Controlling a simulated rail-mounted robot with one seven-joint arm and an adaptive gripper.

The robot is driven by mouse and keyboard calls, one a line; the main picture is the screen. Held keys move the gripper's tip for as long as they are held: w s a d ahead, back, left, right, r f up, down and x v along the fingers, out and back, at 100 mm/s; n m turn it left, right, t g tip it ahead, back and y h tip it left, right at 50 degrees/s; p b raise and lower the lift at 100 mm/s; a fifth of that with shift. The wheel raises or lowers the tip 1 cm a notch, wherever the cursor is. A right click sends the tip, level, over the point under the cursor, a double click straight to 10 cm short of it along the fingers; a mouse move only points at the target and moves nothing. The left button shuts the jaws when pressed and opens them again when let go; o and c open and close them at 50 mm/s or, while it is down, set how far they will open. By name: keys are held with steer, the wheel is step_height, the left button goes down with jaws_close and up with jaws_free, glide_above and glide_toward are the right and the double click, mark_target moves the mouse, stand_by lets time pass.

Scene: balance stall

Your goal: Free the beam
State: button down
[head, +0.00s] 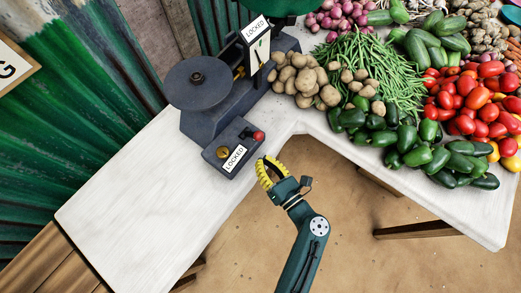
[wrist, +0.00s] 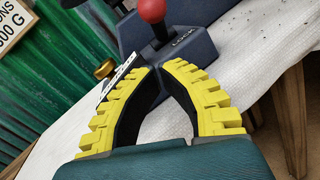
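The dark grey balance (head: 205,110) stands on the white table. Its round pan (head: 198,82) is at left, and an upright plate (head: 256,54) at its upper right carries a LOCKED sign. A small lock box (head: 233,148) at its front has a LOCKED label, a brass knob (head: 222,153) and a red-knobbed lever (head: 258,136). In the wrist view, the red ball (wrist: 152,10) stands upright on a dark stem, just beyond my fingertips, with LOCK lettering beside it. My gripper (head: 262,159) has yellow-ribbed fingers, tips drawn together with nothing visible between them, apart from the lever.
Potatoes (head: 300,80), green beans (head: 370,70), dark green peppers (head: 385,137) and tomatoes (head: 470,105) crowd the table right of the balance. The white table (head: 130,200) is bare at front left. A green corrugated wall (head: 75,90) stands behind.

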mark_target(252, 134)
steer(key=w+r, duration=0.1)
steer(key=w+a+r, duration=0.1)
steer(key=w, duration=0.1)
steer(key=shift+r, duration=0.4)
steer(key=shift+r, duration=0.1)
steer(key=shift+r+p, duration=0.3)
steer(key=shift+p, duration=0.65)
steer(key=shift+g+h+p, duration=0.3)
steer(key=shift+g+p, duration=0.05)
steer(key=shift+g, duration=0.05)
